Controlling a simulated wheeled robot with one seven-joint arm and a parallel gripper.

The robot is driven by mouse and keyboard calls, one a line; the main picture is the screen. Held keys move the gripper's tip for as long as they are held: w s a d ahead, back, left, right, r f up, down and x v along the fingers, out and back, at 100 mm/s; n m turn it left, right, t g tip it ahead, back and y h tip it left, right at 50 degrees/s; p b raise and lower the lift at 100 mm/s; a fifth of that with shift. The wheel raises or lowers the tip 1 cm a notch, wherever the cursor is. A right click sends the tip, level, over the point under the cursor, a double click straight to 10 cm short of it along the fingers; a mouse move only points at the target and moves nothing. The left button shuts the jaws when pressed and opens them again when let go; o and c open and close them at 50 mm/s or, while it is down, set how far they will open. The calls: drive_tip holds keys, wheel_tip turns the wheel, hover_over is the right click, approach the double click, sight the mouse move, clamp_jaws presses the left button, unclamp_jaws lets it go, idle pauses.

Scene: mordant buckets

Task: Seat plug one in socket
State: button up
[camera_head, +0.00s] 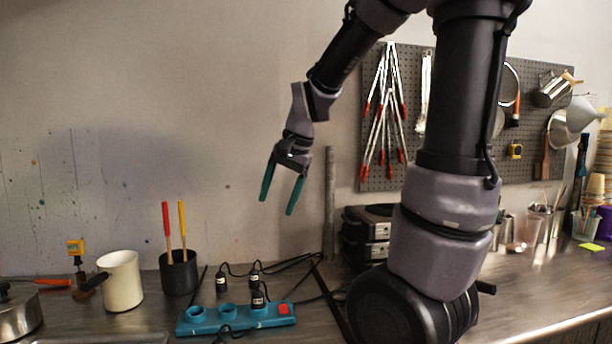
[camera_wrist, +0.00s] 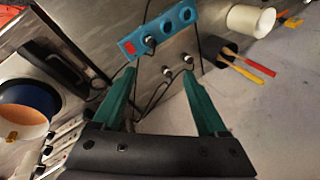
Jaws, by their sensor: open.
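A teal power strip (camera_head: 240,319) with a red switch (camera_head: 284,309) lies on the counter, and it also shows in the wrist view (camera_wrist: 137,38). A black plug (camera_head: 258,299) stands at the socket nearest the switch. Two empty round sockets (camera_head: 195,311) are to its left. Two more black plugs with white bands, one on the left (camera_head: 221,283) and one on the right (camera_head: 254,277), stand behind the strip. I cannot read which is plug one. My gripper (camera_head: 277,206) is open and empty, well above the strip and plugs, with its green fingers pointing down.
Black cables (camera_head: 300,261) trail behind the strip. A black pot (camera_head: 179,274) with red and yellow handled tools and a white mug (camera_head: 121,281) stand left. A dark stacked appliance (camera_head: 368,232) stands right. The air around my gripper is clear.

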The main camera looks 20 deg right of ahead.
drive_tip(key=s+d+r+n+t, duration=0.2)
drive_tip(key=s+r, duration=0.5)
drive_tip(key=s, duration=0.5)
drive_tip(key=n+t, duration=0.1)
drive_tip(key=n, duration=0.1)
drive_tip(key=shift+n+t+h, duration=0.4)
drive_tip(key=shift+w, duration=0.1)
idle(1.2)
